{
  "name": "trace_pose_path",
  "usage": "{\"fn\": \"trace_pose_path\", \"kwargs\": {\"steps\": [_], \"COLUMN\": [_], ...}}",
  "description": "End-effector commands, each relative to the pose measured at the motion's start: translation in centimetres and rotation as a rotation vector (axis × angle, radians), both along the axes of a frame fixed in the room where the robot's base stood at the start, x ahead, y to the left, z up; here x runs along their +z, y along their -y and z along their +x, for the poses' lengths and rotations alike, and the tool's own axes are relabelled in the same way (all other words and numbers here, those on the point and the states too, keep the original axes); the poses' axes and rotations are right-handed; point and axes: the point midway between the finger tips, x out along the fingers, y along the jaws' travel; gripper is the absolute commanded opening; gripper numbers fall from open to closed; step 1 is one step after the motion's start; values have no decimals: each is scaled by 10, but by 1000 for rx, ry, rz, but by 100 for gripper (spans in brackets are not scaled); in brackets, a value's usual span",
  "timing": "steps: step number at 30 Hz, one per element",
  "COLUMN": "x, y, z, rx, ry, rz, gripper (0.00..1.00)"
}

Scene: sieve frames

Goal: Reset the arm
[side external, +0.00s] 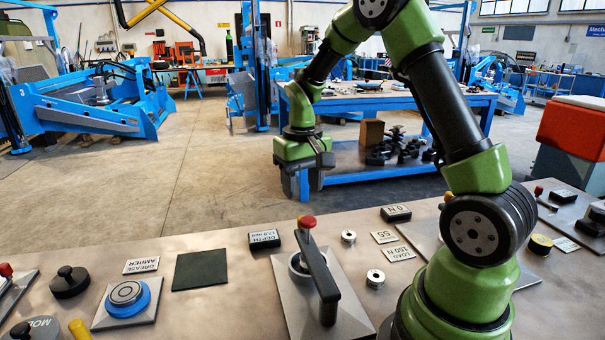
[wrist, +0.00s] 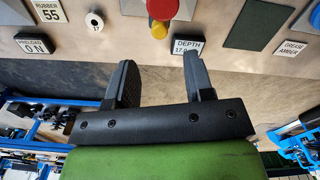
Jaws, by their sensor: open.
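My gripper (side external: 310,181) hangs in the air past the far edge of the bench, above the floor, with its arm arched over from the right. In the wrist view its two fingers (wrist: 160,80) stand apart with nothing between them. A red knob with a yellow part (wrist: 158,30) shows beyond the fingertips in the wrist view.
A blue workbench (side external: 385,103) stands behind my gripper. Open concrete floor (side external: 190,180) lies to its left.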

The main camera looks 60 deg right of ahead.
Motion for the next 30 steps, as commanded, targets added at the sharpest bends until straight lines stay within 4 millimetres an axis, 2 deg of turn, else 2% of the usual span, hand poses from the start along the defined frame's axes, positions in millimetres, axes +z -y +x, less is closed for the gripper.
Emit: {"fn": "trace_pose_path", "kwargs": {"steps": [3, 6, 16, 19, 23, 25, 30], "x": [17, 24, 26, 32, 59, 79, 120], "y": [0, 0, 0, -4, -25, -42, -85], "z": [1, 0, 0, -1, -9, -19, -56], "rx": [1, 1, 1, 5, 22, 35, 72], "ry": [3, 3, 0, 15, 88, 148, 312], "rz": [-1, -1, 0, -2, -8, -7, 13], "gripper": [48, 48, 48, 48, 48, 48, 48]}}
